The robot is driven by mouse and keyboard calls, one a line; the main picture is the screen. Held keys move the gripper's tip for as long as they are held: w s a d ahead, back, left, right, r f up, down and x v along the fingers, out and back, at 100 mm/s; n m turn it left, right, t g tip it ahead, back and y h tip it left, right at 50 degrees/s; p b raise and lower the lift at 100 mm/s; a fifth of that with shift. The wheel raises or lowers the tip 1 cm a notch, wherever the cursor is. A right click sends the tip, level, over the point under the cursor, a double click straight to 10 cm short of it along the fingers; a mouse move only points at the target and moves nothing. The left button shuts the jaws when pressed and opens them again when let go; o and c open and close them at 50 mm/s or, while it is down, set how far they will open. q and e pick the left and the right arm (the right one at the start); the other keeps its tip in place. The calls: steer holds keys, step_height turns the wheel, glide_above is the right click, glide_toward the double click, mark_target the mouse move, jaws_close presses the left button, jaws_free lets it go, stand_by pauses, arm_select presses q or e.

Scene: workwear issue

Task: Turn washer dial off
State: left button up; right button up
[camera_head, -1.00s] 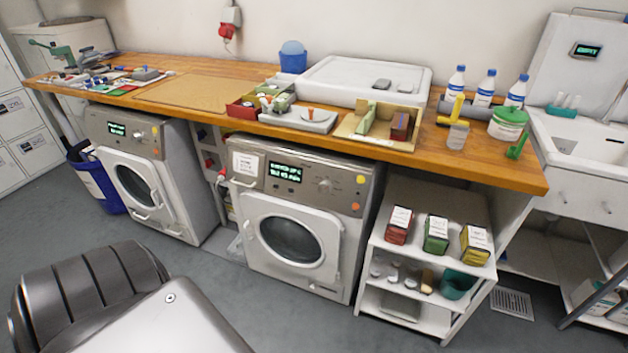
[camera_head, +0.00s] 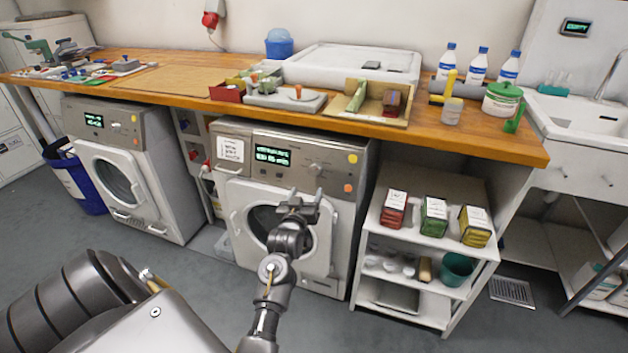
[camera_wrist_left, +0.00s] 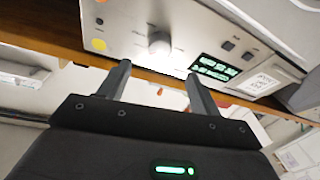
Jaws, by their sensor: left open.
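The nearer washer (camera_head: 222,185) stands under the wooden counter. Its round silver dial (camera_head: 315,168) is on the front panel, right of the green-lit display (camera_head: 259,155). My left gripper (camera_head: 305,197) is open and empty in front of the washer's door, a little below the panel. In the left wrist view the dial (camera_wrist_left: 159,42) shows just beyond and between the two open fingertips (camera_wrist_left: 158,72), apart from them. The dial's exact setting is too small to read. My right gripper is not in view.
A second washer (camera_head: 165,187) with a lit display stands to the left. Open shelves (camera_head: 408,313) with several boxes stand right of the nearer washer. The counter edge (camera_head: 400,133) overhangs the panel. The floor in front is clear.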

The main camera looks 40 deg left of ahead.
mark_target(314, 172)
arm_select(q)
steer(key=x, duration=0.9)
steer(key=shift+w+a+r+b, duration=0.1)
steer(key=shift+w+b, duration=0.1)
steer(key=shift+b, duration=0.15)
steer(key=shift+w+a, duration=0.3)
steer(key=shift+w, duration=0.35)
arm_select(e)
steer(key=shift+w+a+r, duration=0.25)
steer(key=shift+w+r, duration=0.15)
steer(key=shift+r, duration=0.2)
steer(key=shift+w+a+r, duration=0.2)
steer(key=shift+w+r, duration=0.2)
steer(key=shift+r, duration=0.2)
arm_select(q)
steer(key=shift+c, duration=0.3)
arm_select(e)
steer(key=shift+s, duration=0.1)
